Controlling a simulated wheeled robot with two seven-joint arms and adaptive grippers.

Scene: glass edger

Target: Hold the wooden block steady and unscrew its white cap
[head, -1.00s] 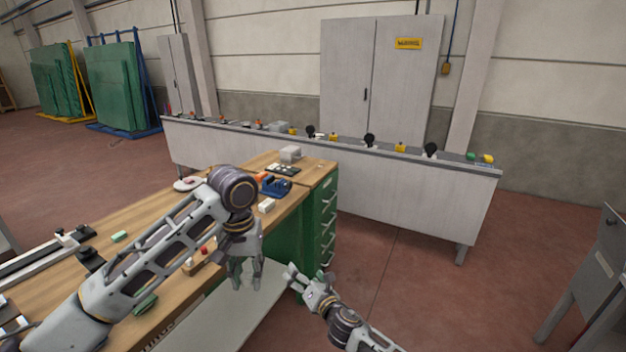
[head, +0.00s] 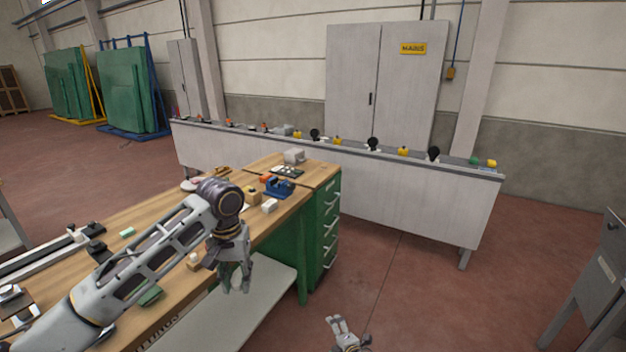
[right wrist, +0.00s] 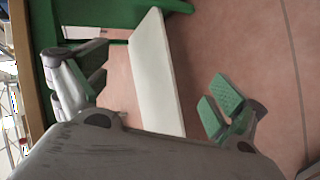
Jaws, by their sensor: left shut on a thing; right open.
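My left gripper (head: 236,286) hangs in front of the workbench's front edge, above the lower shelf, fingers down. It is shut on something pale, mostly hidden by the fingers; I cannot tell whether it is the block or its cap. A small wooden block (head: 193,263) with a pale top sits near the bench's front edge, just left of this gripper. Another wooden piece (head: 254,194) is farther back on the bench; I see no clear white cap on it. My right gripper (head: 340,326) is low, right of the bench. In the right wrist view its fingers (right wrist: 150,95) are apart and empty.
The workbench (head: 135,215) carries a blue tool (head: 279,187), a white block (head: 270,206) and a green pad (head: 150,296). Green drawers (head: 325,225) stand at its right end, with a pale lower shelf (head: 262,288) below. Red floor is free to the right.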

